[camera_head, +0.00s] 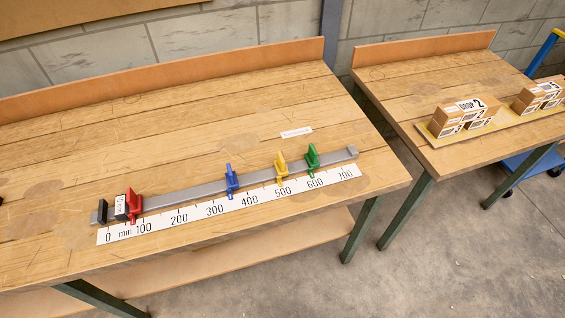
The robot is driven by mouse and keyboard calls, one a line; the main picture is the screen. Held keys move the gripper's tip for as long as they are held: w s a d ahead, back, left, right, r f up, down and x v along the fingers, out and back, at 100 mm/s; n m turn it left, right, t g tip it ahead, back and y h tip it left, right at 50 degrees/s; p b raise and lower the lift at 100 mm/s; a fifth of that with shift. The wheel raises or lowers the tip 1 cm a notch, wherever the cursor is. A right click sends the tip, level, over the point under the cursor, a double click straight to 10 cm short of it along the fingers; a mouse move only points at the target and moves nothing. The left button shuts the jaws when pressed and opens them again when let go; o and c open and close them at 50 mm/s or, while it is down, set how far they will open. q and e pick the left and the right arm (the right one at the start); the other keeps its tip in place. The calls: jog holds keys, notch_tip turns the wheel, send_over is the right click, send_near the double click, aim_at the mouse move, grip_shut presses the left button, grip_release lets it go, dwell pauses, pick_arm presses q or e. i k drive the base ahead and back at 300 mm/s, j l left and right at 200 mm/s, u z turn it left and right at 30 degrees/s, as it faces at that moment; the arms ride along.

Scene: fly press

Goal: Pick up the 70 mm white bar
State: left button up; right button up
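A small, flat white piece (296,132) with faint markings lies on the near workbench behind the rail; I cannot tell whether it is a bar or a label. A white block with dark marks (121,206) stands at the left end of the grey rail (190,191), beside the red stop (134,206). Its length cannot be read. Neither of my grippers is in view.
Blue (231,181), yellow (281,168) and green (312,160) stops sit along the rail. A black end stop (101,212) is at its left. A millimetre scale (230,206) lies in front. Cartons (466,112) stand on the second bench (400,85). The bench behind the rail is mostly clear.

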aim_at(122, 207)
jog(key=u, duration=1.4)
jog(key=l, duration=0.3)
